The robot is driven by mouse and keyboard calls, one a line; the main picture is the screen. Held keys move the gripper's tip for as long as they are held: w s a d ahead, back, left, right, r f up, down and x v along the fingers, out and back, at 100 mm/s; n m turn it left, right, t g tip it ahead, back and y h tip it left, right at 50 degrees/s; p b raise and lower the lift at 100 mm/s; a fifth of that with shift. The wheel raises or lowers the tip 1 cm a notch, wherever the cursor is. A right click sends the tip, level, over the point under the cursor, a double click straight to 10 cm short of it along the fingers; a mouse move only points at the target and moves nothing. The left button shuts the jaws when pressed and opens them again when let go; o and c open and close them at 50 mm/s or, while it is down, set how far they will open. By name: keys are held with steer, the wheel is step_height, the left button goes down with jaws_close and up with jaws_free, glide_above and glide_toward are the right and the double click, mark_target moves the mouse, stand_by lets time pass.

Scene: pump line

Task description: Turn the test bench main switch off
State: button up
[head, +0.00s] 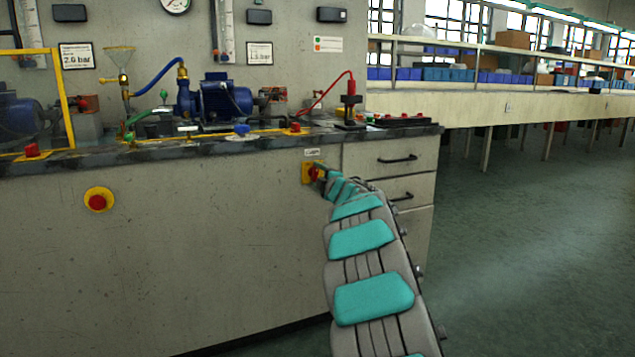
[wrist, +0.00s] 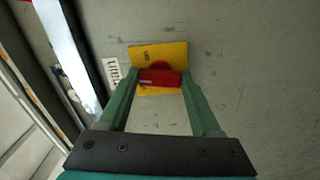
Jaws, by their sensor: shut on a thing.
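The main switch is a red rotary handle (wrist: 160,78) on a yellow plate (wrist: 172,53), set in the bench front. In the wrist view my gripper (wrist: 161,80) has one finger at each end of the red handle and is shut on it. The handle lies across between the fingers. Dark lettering, seemingly "ON", shows on the plate, and a white label (wrist: 112,74) sits beside it. In the head view the switch plate (head: 306,173) is just under the bench top, partly hidden by my gripper (head: 322,174).
A red round button on a yellow disc (head: 98,200) is further left on the bench front. Drawers (head: 395,160) are to the right of the switch. A blue pump motor (head: 226,98), hoses and a red lead (head: 330,93) stand on the bench top. The green floor (head: 530,240) at right is clear.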

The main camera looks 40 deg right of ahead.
steer(key=shift+f+n+b, duration=0.1)
steer(key=shift+n+b, duration=0.4)
steer(key=shift+n, duration=0.6)
steer(key=shift+a, duration=0.1)
steer(key=o, duration=1.4)
steer(key=shift+v, duration=3.9)
